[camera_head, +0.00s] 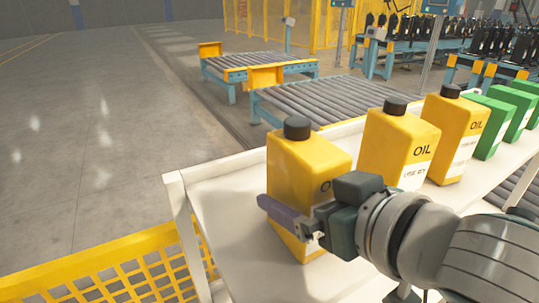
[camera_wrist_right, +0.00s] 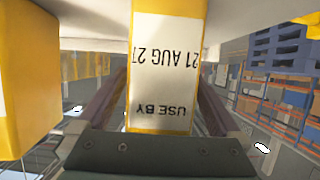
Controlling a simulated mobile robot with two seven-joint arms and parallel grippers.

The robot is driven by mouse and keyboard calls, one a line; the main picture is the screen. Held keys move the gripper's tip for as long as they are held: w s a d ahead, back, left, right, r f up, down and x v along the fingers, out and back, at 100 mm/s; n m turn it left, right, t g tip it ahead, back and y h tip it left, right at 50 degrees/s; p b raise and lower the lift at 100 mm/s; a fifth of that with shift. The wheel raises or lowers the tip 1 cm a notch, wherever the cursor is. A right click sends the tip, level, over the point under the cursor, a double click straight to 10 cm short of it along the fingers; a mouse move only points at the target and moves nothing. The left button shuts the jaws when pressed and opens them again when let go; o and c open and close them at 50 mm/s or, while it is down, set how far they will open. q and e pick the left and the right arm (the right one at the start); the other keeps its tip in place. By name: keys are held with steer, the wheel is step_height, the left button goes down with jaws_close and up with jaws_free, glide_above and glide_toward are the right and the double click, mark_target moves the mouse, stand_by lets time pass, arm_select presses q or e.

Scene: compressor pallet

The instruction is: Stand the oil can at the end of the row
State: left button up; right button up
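A yellow oil can (camera_head: 290,165) with a black cap stands upright at the left end of a row on the white bench top. My right gripper (camera_head: 292,224) is at this can, one finger lying across its near side. In the right wrist view the can (camera_wrist_right: 163,117) is between the two fingers, which meet its sides; its label is upside down there. Its base appears to rest on the bench. Two more yellow oil cans stand to the right, the middle one (camera_head: 387,152) and the far one (camera_head: 447,150). My left gripper is not in view.
Several green cans (camera_head: 490,140) continue the row on the right. The white bench top (camera_head: 232,200) is bare left of the cans, up to its raised rim. A yellow mesh guard (camera_head: 125,275) stands at lower left, roller conveyors (camera_head: 340,97) behind.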

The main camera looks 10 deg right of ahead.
steer(key=shift+r, duration=0.15)
steer(key=b+v, duration=0.1)
steer(key=v, duration=1.1)
steer(key=s+d+f+m+g+h, duration=0.2)
steer(key=s+d+f+g+h, duration=0.2)
steer(key=s+f+g, duration=0.5)
steer(key=s+d+f, duration=0.1)
steer(key=s, duration=0.3)
steer(key=shift+f, duration=0.2)
step_height(320, 180, up, 20)
steer(key=p, duration=1.9)
steer(key=shift+p, duration=0.3)
